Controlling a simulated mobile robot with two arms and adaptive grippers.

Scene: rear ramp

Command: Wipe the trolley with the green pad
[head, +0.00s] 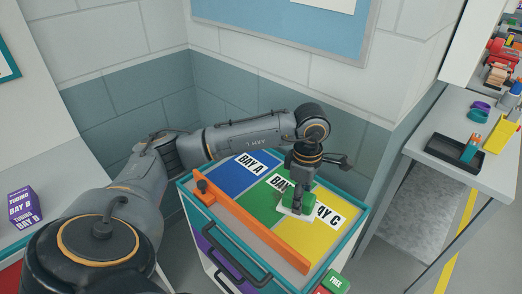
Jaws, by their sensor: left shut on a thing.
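The trolley (233,215) stands in the corner ahead, its top marked in blue, green and yellow bays with white labels. My left gripper (297,203) points down over the trolley top near the line between the green and yellow bays. It is shut on the green pad (302,208), which is low at the top, by the BAY C label; I cannot tell whether it presses on the surface. The gripper and wrist hide parts of the BAY B and BAY C labels. My right gripper is not in view.
An orange bar (255,228) runs along the trolley's front side, with a dark knob (202,187) at its left end. A purple box (24,206) stands on the left counter. A bench at right holds a dark tray (453,150). Walls close off the back.

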